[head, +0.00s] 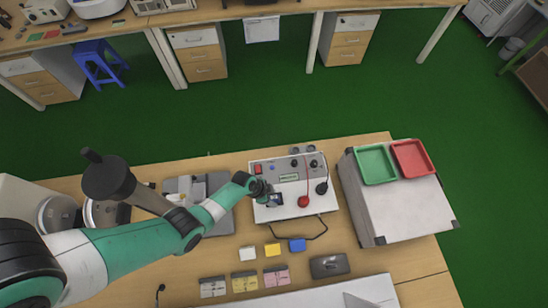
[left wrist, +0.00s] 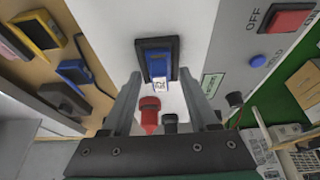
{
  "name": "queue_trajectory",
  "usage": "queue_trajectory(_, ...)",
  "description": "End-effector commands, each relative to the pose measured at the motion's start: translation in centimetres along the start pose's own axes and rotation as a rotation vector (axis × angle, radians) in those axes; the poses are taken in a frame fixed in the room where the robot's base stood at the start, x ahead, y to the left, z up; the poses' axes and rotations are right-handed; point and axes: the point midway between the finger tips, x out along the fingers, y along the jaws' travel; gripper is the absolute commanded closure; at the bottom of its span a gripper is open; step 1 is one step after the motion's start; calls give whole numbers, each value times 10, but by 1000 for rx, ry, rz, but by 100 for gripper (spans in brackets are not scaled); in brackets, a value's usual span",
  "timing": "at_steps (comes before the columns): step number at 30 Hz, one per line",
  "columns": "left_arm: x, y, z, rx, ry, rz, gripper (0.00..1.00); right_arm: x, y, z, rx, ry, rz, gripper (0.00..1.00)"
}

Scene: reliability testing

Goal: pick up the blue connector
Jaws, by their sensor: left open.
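My left gripper (head: 266,193) is over the left part of the white tester box (head: 310,211). In the left wrist view the left gripper (left wrist: 160,76) is open, with nothing between its fingers. A blue connector (left wrist: 158,64) with a white label sits in a black socket on the box's white face, just beyond and between the fingertips; contact cannot be told. In the head view it is small and partly hidden by the gripper. Another blue block (head: 297,245) lies on the table in front of the box, beside a yellow block (head: 272,250) and a white block (head: 248,253). My right gripper is not in view.
The box carries a red button (left wrist: 291,17) marked OFF and red and black plugs. A black cable (head: 318,234) loops in front. To the right, a grey case (head: 390,222) bears green (head: 362,150) and red (head: 428,174) trays.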

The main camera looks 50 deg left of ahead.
Motion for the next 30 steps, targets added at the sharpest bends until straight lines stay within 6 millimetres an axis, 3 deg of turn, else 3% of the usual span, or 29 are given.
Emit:
queue_trajectory(6,1,0,-1,0,0,0,40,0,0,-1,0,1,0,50)
queue_trajectory(15,1,0,0,0,0,0,92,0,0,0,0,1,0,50)
queue_trajectory(17,1,0,0,0,0,0,100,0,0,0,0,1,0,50)
queue_trajectory(30,-2,0,-2,1,0,0,100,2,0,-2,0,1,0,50)
